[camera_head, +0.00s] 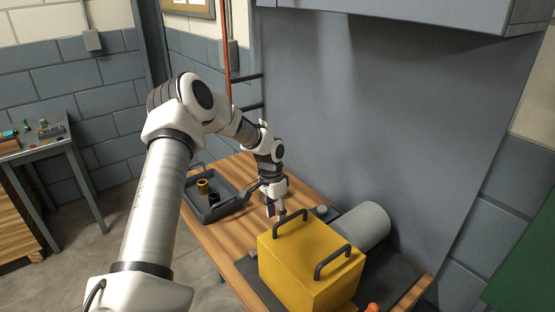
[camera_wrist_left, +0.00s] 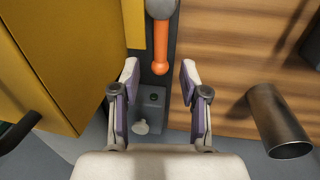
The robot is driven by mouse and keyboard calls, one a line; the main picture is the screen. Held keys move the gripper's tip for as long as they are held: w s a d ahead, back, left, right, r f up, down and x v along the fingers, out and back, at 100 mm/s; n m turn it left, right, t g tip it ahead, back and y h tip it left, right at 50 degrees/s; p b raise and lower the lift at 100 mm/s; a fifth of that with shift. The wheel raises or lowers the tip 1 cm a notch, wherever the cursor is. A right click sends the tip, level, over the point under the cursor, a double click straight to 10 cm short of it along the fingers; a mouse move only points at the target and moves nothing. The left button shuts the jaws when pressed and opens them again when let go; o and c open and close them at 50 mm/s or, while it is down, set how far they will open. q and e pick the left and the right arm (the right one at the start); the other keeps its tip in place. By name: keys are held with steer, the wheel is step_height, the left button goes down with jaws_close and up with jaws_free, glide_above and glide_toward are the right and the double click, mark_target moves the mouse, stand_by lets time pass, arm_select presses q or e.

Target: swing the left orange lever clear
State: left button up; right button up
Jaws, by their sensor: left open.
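The left orange lever (camera_wrist_left: 160,52) shows in the left wrist view, with its rounded end between the fingertips of my left gripper (camera_wrist_left: 160,66). The fingers are open and stand apart on either side of it; I see no contact. The lever's upper end meets a grey round part. The yellow casing (camera_wrist_left: 70,50) stands left of the lever. In the head view my left gripper (camera_head: 275,211) is at the casing's (camera_head: 312,272) left back side, and the left lever is hidden there. A second orange piece (camera_head: 372,307) shows at the bottom edge. My right gripper is not in view.
The casing has two black handles (camera_head: 333,262) on top and a grey cylinder (camera_head: 362,226) behind it. A dark tray (camera_head: 222,210) with small parts sits at the table's far left. A metal tube (camera_wrist_left: 279,122) stands right of my left gripper.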

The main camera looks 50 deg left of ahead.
arm_select(q)
steer(key=r, duration=0.5)
steer(key=shift+a+r, duration=0.3)
steer(key=shift+a, duration=0.1)
